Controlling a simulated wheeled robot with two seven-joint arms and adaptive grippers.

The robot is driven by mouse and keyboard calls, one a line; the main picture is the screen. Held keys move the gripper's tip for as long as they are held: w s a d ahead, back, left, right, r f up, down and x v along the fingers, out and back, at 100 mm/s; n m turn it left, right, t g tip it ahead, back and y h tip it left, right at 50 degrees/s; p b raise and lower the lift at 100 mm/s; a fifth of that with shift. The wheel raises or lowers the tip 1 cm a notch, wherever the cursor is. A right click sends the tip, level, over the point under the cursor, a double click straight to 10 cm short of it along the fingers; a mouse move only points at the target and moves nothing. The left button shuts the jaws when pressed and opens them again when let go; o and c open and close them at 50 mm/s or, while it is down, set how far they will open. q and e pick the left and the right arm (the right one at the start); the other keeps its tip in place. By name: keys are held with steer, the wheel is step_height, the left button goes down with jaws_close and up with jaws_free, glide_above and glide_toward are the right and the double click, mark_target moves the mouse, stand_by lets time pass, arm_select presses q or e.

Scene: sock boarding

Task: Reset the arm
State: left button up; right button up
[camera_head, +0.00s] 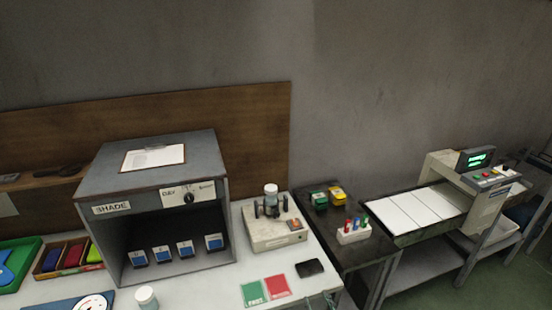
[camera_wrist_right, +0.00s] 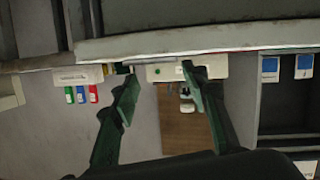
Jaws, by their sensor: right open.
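My right gripper (camera_wrist_right: 161,88) is open in the right wrist view. Its two dark green fingers stand apart with nothing held between them. In the head view only the tips of the right gripper (camera_head: 322,302) show at the bottom edge, by the front right corner of the white table (camera_head: 225,280). My left gripper is not in either view.
A grey shade box (camera_head: 155,170) with several blue-and-white blocks stands on the table. A beige device (camera_head: 275,232) with a jar, a green card (camera_head: 254,293), a red card (camera_head: 278,287) and a black pad (camera_head: 310,268) lie to its right. A dark bench (camera_head: 350,255) adjoins the table.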

steer(key=s+d+f+m+g+h, duration=0.1)
steer(key=s+d+f+g, duration=0.1)
steer(key=s+d+f, duration=0.4)
steer(key=s+d+f+m+g+h, duration=0.1)
steer(key=s+d+f+g, duration=0.1)
steer(key=s+d, duration=0.35)
steer(key=s+d+f+m+g+h, duration=0.1)
steer(key=s+d+f+g, duration=0.2)
steer(key=s, duration=0.6)
steer(key=s+d+f+m+g, duration=0.1)
steer(key=s+d+g, duration=0.15)
steer(key=s, duration=0.75)
steer(key=s+d+f+g, duration=0.15)
steer(key=s+d, duration=0.25)
steer(key=s, duration=0.6)
steer(key=s+a+f+g, duration=0.1)
steer(key=s+f, duration=0.1)
steer(key=f, duration=1.3)
steer(key=s+f+g, duration=0.1)
steer(key=s+f, duration=0.2)
steer(key=f, duration=1.2)
steer(key=s+f+n+g, duration=0.1)
steer(key=s+f, duration=1.4)
steer(key=s, duration=0.4)
steer(key=shift+a+f, duration=0.2)
